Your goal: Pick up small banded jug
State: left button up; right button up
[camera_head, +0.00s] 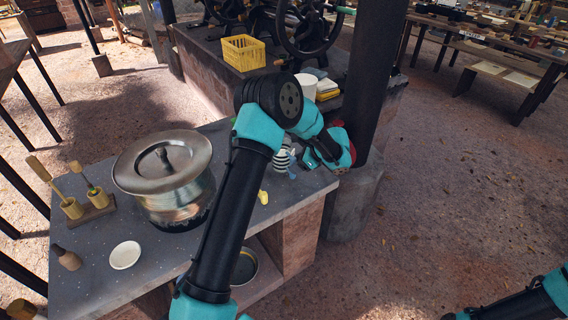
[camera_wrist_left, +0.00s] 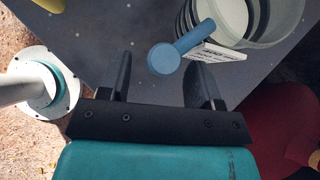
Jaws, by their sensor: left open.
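The small banded jug (camera_head: 281,159) stands on the grey table near its right edge, with black and white stripes. In the left wrist view the jug (camera_wrist_left: 243,22) shows its open rim and dark bands at the upper right, with a blue round-ended handle (camera_wrist_left: 166,58) pointing toward my gripper. My left gripper (camera_wrist_left: 159,66) is open, and the handle's end appears between or just beyond its fingertips. I cannot tell whether they touch. In the head view my left gripper (camera_head: 308,160) is just right of the jug, partly hidden by my wrist.
A large lidded metal pot (camera_head: 165,180) stands left of my left arm. A white saucer (camera_head: 125,255), wooden brush stand (camera_head: 88,213) and small yellow object (camera_head: 263,197) share the table. A dark post (camera_head: 371,80) rises close behind my gripper. A yellow crate (camera_head: 244,53) sits further back.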

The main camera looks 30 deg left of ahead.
aim_at(281, 162)
pick_arm(q)
jog(key=shift+x, duration=1.35)
jog(key=shift+c, duration=0.4)
grip_shut()
